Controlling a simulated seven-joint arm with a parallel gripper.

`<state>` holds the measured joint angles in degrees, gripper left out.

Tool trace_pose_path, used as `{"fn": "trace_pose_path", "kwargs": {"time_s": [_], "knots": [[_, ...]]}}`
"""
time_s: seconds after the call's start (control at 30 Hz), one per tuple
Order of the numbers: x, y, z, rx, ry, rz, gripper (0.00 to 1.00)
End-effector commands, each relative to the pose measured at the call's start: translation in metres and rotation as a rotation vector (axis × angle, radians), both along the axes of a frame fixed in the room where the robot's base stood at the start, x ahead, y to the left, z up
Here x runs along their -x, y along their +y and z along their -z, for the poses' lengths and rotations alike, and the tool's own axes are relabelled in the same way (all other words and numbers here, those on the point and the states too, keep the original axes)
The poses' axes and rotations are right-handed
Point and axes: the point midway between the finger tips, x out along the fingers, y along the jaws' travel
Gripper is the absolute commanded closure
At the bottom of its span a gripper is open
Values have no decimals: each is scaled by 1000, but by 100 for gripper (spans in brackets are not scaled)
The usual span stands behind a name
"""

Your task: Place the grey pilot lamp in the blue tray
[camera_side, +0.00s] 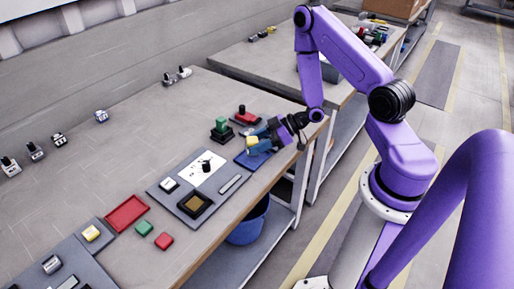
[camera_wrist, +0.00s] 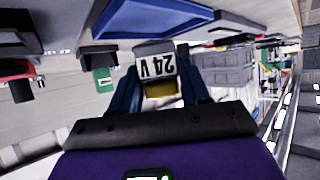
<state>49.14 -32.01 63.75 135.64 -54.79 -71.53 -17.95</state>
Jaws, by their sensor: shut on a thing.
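My gripper (camera_side: 256,143) is shut on a small block with a yellow part (camera_side: 252,141), near the table's right edge. In the wrist view the block (camera_wrist: 157,66) has a grey top and a pale face marked "24 V", with yellow close to the gripper; it appears to be the pilot lamp. It sits between the two blue fingers of my gripper (camera_wrist: 158,80). The blue tray (camera_side: 246,162) lies on the table just below the gripper in the side view. In the wrist view the tray (camera_wrist: 150,14) lies beyond the lamp. The lamp looks raised; its exact height is unclear.
A green-topped piece on a dark base (camera_side: 221,128) and a red-topped piece (camera_side: 243,114) stand close behind the tray. A grey panel with fittings (camera_side: 166,204) lies in front. A red tray (camera_side: 127,213) and loose green (camera_side: 143,228) and red (camera_side: 164,241) blocks lie further left.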

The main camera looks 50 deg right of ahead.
Motion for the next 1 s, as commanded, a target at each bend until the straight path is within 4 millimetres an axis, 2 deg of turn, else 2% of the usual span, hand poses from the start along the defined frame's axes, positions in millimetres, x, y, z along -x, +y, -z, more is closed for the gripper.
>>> {"fn": "trace_pose_path", "kwargs": {"time_s": [0.2,0.63,0.67,0.73,1.0], "knots": [[0,0,20,-1,0,-1,84],[0,0,24,0,-1,0,84],[0,0,25,0,-1,0,51],[0,0,24,0,-1,0,28],[0,0,24,0,-1,0,28]]}}
